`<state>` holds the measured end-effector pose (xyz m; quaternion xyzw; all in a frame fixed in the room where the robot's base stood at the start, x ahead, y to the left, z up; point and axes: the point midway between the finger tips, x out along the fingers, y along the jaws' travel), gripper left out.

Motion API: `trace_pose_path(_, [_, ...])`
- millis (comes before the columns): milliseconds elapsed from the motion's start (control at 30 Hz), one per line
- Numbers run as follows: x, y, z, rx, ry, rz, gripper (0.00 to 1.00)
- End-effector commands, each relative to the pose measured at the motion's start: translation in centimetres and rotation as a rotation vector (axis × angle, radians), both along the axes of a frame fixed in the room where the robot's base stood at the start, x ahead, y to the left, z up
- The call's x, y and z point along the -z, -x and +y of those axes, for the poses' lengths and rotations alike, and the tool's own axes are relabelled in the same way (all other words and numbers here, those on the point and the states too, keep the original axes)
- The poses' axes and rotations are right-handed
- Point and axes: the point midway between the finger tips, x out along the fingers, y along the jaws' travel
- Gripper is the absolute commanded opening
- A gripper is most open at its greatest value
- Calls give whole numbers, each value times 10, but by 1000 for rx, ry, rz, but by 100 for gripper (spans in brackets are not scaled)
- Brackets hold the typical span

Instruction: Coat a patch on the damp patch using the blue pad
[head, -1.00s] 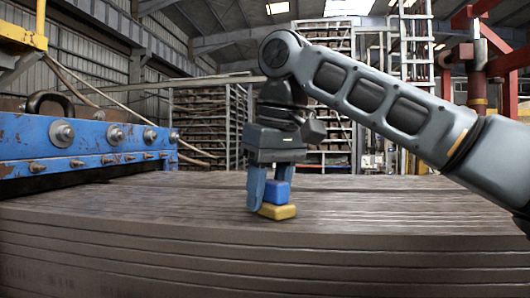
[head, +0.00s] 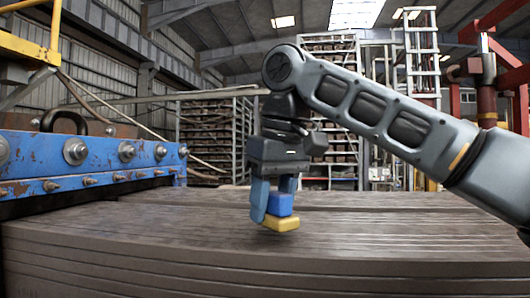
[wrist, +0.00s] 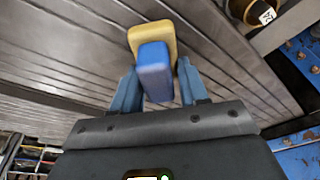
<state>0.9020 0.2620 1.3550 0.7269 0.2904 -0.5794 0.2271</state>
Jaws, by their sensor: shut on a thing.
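The blue pad (head: 279,204) is a blue block on a yellow base (head: 282,224). My gripper (head: 273,200) is shut on its blue part, with one finger on each side. In the wrist view the blue pad (wrist: 154,72) sits between the two blue-grey fingers, its yellow base pointing away from the gripper. The pad is over the grey-brown, grooved stack of boards (head: 400,230). I cannot tell whether the yellow base touches the top or hangs just above it. I cannot make out a distinct damp patch on the surface in either view.
A blue, rust-worn machine frame with bolts (head: 100,155) stands along the left side of the stack. In the wrist view a dark round container with a label (wrist: 254,12) is near the top right corner. The stack's top is clear right of my gripper.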

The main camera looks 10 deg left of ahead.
Motion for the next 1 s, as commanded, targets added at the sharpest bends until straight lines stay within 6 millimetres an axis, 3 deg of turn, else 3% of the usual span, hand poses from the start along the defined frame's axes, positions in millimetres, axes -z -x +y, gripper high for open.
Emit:
trace_pose_path(633, [-56,-1,-10,4,1,0,5])
trace_pose_path(1000, [-61,0,-12,4,1,0,5])
